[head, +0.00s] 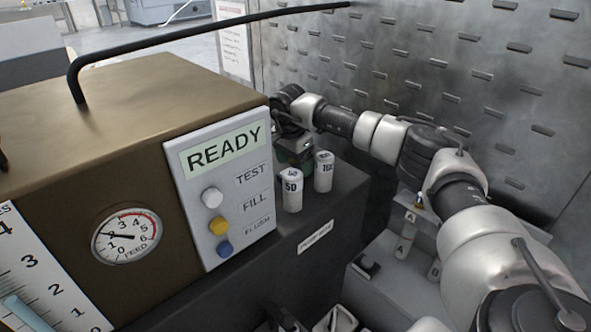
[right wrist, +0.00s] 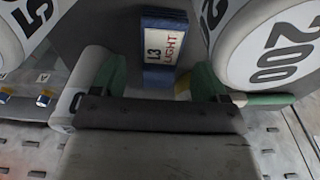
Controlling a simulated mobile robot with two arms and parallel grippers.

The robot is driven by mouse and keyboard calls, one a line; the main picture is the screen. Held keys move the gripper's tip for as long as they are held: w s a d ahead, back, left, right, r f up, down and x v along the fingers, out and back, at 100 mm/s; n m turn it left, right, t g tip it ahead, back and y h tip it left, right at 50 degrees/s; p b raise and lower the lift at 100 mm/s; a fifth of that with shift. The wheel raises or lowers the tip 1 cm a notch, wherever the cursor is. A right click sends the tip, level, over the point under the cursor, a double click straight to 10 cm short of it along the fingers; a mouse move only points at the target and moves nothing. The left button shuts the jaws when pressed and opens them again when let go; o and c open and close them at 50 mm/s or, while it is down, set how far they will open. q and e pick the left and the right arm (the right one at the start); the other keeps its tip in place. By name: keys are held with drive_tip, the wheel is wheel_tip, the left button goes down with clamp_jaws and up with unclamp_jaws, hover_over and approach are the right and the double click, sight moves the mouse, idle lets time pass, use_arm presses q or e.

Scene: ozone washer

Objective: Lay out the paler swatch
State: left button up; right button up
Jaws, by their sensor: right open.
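In the right wrist view, a blue item with a white label reading "L3 LIGHT" (right wrist: 164,45) shows upright between and beyond the green fingertips of my right gripper (right wrist: 160,82). The gripper is open, with a gap on both sides of the item. I cannot tell how far ahead the item is. In the head view my right gripper (head: 296,148) is behind the brown machine's right side, mostly hidden, with a little green showing. No swatch shows plainly in the head view. My left gripper does not show.
The brown machine (head: 110,90) has a panel reading "READY" (head: 222,148) and a feed gauge (head: 126,236). White cylinders, one marked 50 (head: 291,190) and another beside it (head: 324,171), stand near my right gripper. A large cylinder marked 200 (right wrist: 275,45) is close on the wrist view's right.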

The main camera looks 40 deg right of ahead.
drive_tip(key=shift+d+f, duration=0.2)
drive_tip(key=shift+f, duration=1.1)
drive_tip(key=shift+r, duration=0.1)
drive_tip(key=c, duration=1.1)
wheel_tip(320, 180, up, 12)
drive_tip(key=f+b, duration=0.1)
drive_tip(key=b, duration=0.2)
drive_tip(key=s+d+b, duration=0.1)
drive_tip(key=s+d, duration=0.1)
drive_tip(key=s, duration=0.3)
drive_tip(key=s+d+b, duration=0.2)
drive_tip(key=s, duration=0.4)
drive_tip(key=s+d+r+b, duration=0.1)
drive_tip(key=s+d, duration=0.1)
drive_tip(key=s, duration=0.4)
